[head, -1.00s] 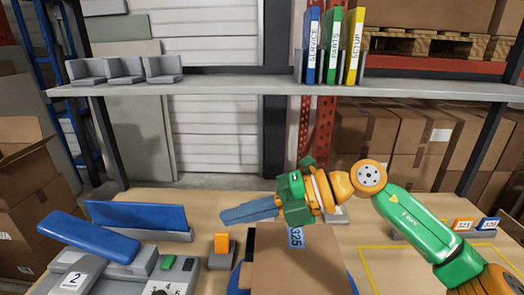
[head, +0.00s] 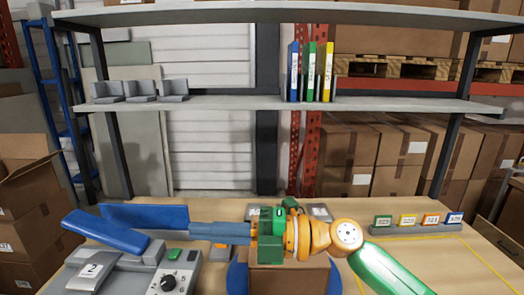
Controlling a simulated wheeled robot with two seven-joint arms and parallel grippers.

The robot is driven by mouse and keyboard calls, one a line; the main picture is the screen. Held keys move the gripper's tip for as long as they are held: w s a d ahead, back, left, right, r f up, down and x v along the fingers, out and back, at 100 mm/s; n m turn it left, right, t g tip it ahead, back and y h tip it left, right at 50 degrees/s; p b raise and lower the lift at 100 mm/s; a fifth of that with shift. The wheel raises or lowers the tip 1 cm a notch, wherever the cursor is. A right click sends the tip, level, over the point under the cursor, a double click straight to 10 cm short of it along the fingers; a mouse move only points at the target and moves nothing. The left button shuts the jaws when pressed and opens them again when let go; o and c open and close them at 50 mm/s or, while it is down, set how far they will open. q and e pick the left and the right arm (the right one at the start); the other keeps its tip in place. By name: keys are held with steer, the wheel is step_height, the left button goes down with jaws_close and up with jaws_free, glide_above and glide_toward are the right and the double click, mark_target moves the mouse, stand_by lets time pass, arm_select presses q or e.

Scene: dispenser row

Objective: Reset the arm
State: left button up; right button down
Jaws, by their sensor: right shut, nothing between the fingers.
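My right gripper (head: 222,232) comes in from the right above the table and points left. Its grey-blue fingers are shut together with nothing between them. The green and orange arm behind it runs down to the lower right. The gripper and wrist are in front of a cardboard box (head: 288,281) and hide its upper part. The fingertips are just right of a blue upright panel (head: 150,216) in the picture; I cannot tell whether they touch. My left gripper is not in view.
A grey machine with a dial (head: 168,283) and a tilted blue slab (head: 98,233) stand at left. Several coloured tags (head: 405,220) stand in a holder at right. A shelf (head: 220,104) holds binders (head: 311,72) and grey holders (head: 140,90). The yellow-outlined table area is clear.

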steer(key=w+d+f+m+t+h, duration=0.5)
steer(key=m+t, duration=0.4)
steer(key=m, duration=0.4)
steer(key=w+d+f+m+t+h, duration=0.25)
steer(key=d+m+t+h, duration=0.25)
steer(key=d+m+t, duration=0.55)
steer(key=s+d+f+m+g+h, duration=0.2)
steer(key=f+m+g+h, duration=0.1)
steer(key=f, duration=0.4)
steer(key=s+d+f+m+g+h, duration=0.2)
steer(key=s+f+m+g+h, duration=0.15)
steer(key=f, duration=0.35)
steer(key=s+d+f+m+g+h, duration=0.1)
steer(key=s+d+f+g, duration=0.2)
steer(key=s+f+g, duration=0.5)
steer(key=s+d+f+m+g+h, duration=0.1)
steer(key=s+d+f+g, duration=0.15)
steer(key=s+f, duration=0.7)
steer(key=s+f+g, duration=0.1)
steer(key=s+f, duration=0.2)
steer(key=f, duration=0.4)
steer(key=s+f, duration=0.4)
steer(key=f, duration=0.4)
steer(key=s+d+f+g, duration=0.1)
steer(key=s+d+f, duration=0.1)
steer(key=s+f, duration=0.7)
steer(key=shift+s+d, duration=0.2)
steer(key=shift+s, duration=1)
